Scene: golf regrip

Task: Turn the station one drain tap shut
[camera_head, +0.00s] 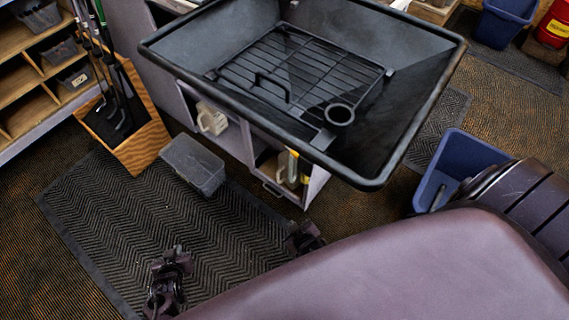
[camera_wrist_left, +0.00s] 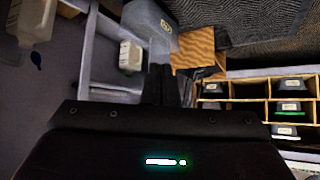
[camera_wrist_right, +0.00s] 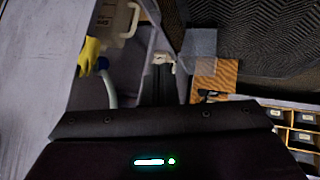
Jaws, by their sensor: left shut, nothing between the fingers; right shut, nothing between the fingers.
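A black basin (camera_head: 415,60) with a wire rack (camera_head: 300,70) and a round ring (camera_head: 339,114) stands on a grey cabinet (camera_head: 310,188) in the head view. I cannot make out the drain tap for certain in any view; the basin's underside is hidden in the head view. My left gripper (camera_head: 172,260) is shut and empty over the floor mat, its fingers also showing in the left wrist view (camera_wrist_left: 160,85). My right gripper (camera_head: 304,236) is shut and empty, right of the left one, in front of the cabinet; its fingers show in the right wrist view (camera_wrist_right: 162,85).
Pale jugs (camera_head: 211,118) stand in the open cabinet, with a yellow item (camera_wrist_right: 89,56) and pale hose (camera_wrist_right: 107,88) nearby. A grey translucent bin (camera_head: 192,165) and wooden club box (camera_head: 135,145) stand left. A blue bin (camera_head: 462,157) is right. The mat (camera_head: 105,215) is mostly clear.

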